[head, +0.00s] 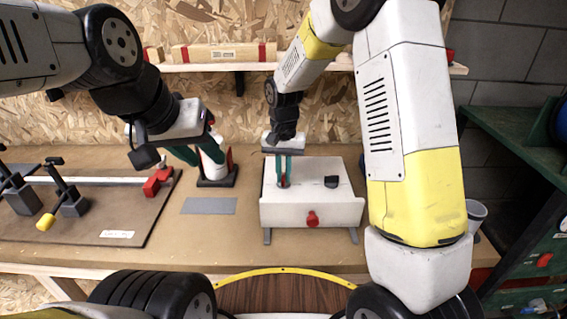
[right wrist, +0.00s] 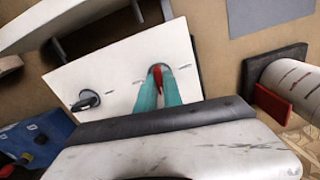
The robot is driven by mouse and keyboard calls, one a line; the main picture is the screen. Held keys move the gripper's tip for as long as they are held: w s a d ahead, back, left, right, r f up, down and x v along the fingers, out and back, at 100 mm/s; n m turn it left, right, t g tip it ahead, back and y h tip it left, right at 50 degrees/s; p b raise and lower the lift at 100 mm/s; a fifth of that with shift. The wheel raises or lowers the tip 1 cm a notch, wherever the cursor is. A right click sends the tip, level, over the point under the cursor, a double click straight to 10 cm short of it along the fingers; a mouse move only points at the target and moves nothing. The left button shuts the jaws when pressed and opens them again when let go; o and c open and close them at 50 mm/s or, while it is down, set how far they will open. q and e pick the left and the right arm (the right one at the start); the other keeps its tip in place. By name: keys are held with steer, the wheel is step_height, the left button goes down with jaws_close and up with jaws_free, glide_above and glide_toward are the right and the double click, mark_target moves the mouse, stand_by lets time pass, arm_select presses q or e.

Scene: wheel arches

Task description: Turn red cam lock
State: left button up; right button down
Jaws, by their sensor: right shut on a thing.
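The white box (head: 337,211) stands on the bench with two cam locks on its top face. The red cam lock (right wrist: 157,78) is on the right in the right wrist view, beside the black cam lock (right wrist: 86,100). In the head view the black one (head: 331,181) is right of the red one, which is mostly hidden by my fingers. My right gripper (head: 284,182) points down with its teal fingers shut on the red cam lock; they also show in the right wrist view (right wrist: 166,92). My left gripper (head: 200,150) is open by a white cylinder.
The white cylinder (head: 214,167) with a red part stands on a dark base left of the box. A red knob (head: 312,218) sticks out of the box front. A grey mat (head: 209,206) lies flat. A board with clamps (head: 100,214) is at left, a cup (head: 476,213) at right.

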steer(key=n, duration=0.4)
steer(key=shift+w+n, duration=0.1)
steer(key=shift+n, duration=0.2)
steer(key=n, duration=0.4)
steer(key=shift+n, duration=0.3)
steer(key=n, duration=0.4)
steer(key=shift+n, duration=2.3)
steer(key=shift+r, duration=0.1)
steer(key=c, duration=1.5)
jaws_free()
